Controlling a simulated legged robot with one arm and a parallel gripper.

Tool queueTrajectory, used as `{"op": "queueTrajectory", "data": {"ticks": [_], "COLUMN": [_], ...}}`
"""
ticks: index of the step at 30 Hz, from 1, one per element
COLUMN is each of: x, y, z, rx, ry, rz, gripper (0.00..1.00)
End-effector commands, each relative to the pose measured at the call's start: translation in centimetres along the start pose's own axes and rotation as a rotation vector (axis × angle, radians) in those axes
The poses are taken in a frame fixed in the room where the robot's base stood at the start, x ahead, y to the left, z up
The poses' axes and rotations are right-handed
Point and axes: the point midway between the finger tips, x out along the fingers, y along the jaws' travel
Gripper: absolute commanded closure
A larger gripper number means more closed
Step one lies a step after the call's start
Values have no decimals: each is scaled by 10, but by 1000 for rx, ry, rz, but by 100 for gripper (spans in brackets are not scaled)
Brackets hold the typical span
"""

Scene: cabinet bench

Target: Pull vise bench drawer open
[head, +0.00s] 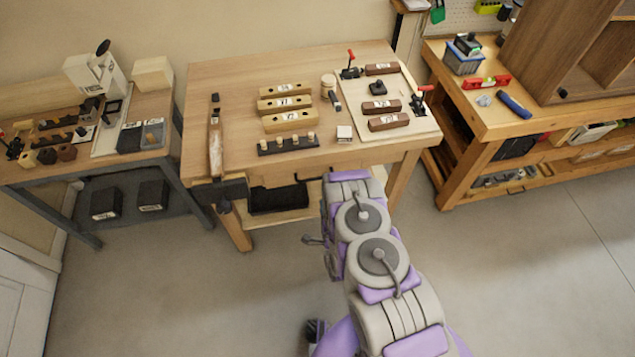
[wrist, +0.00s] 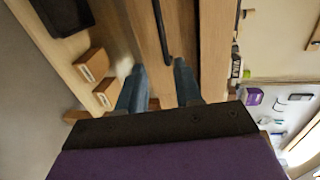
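The vise bench (head: 225,130) is the middle wooden table, with a vise (head: 220,190) at its front left corner. Its drawer front (wrist: 145,30) shows in the wrist view as a wooden panel with a dark bar handle (wrist: 160,30). The drawer looks shut. My gripper (wrist: 159,66) is open, its two blue-grey fingers apart and empty. The near end of the handle appears between the fingertips in the picture; I cannot tell whether they touch it. In the head view my arm reaches the bench's front edge and hides the gripper.
Wooden blocks (head: 286,88), a peg rack (head: 288,143) and a clamp board (head: 410,95) sit on the bench top. A black bin (head: 278,198) is on its lower shelf. A side table (head: 105,150) stands left and another workbench (head: 490,120) right. The front floor is clear.

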Motion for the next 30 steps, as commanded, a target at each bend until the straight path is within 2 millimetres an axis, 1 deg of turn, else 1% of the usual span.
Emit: {"op": "queueTrajectory", "data": {"ticks": [1,11,14,20,30], "x": [3,10,25,54,111], "y": [4,1,-3,-3,-2], "z": [-1,-8,-7,-6,-7], "rx": [-1,-21,-22,-22,-20], "ry": [0,-1,-2,-2,0], "rz": [-2,-2,-10,-9,-6], "gripper": [65,65,65,65,65]}}
